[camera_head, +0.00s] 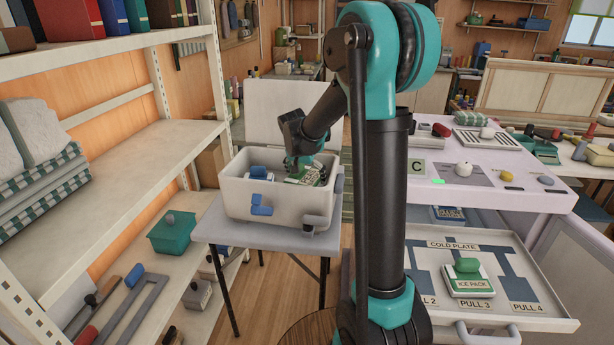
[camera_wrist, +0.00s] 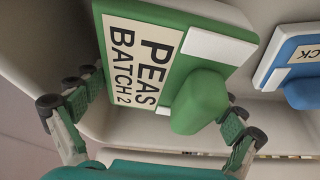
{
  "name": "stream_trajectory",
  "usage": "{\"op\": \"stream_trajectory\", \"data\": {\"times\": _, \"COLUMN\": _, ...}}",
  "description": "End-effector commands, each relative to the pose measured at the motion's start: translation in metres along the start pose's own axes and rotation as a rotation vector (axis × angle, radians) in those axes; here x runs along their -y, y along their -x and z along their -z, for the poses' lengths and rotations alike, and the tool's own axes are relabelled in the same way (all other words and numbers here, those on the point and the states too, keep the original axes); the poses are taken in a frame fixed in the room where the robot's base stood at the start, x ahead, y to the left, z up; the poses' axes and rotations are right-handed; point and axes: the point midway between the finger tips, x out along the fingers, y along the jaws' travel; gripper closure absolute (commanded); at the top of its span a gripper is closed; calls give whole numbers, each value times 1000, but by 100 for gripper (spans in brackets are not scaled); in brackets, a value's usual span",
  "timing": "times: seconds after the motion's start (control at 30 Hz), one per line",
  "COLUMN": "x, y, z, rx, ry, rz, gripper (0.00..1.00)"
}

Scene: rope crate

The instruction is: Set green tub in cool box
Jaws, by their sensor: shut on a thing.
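The green tub (camera_wrist: 200,102) has a label reading "PEAS BATCH 2" and a raised green grip. My gripper (camera_wrist: 150,108) is shut on it, with one finger on each side in the wrist view. In the head view my gripper (camera_head: 303,166) reaches down into the open white cool box (camera_head: 276,200), and the green tub (camera_head: 318,175) shows inside its walls. Whether the tub touches the floor of the box is hidden. The box stands on a small grey table (camera_head: 222,229).
A blue-lidded pack (camera_wrist: 298,62) lies in the box beside the tub; its label is partly cut off. An open drawer (camera_head: 540,312) at the right holds a green ice pack (camera_head: 468,283). A shelf rack (camera_head: 110,160) stands close at the left.

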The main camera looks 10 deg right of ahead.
Motion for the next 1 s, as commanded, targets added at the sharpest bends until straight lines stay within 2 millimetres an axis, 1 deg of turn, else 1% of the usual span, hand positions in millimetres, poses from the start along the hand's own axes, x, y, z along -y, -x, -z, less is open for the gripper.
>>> {"op": "stream_trajectory", "data": {"times": 0.93, "x": 0, "y": -9, "z": -4, "rx": 0, "ry": 0, "rz": 0, "gripper": 45}}
{"op": "stream_trajectory", "data": {"times": 0.97, "x": 0, "y": -9, "z": -4, "rx": 0, "ry": 0, "rz": 0, "gripper": 3}}
{"op": "stream_trajectory", "data": {"times": 1.0, "x": 0, "y": -8, "z": -3, "rx": 0, "ry": 0, "rz": 0, "gripper": 0}}
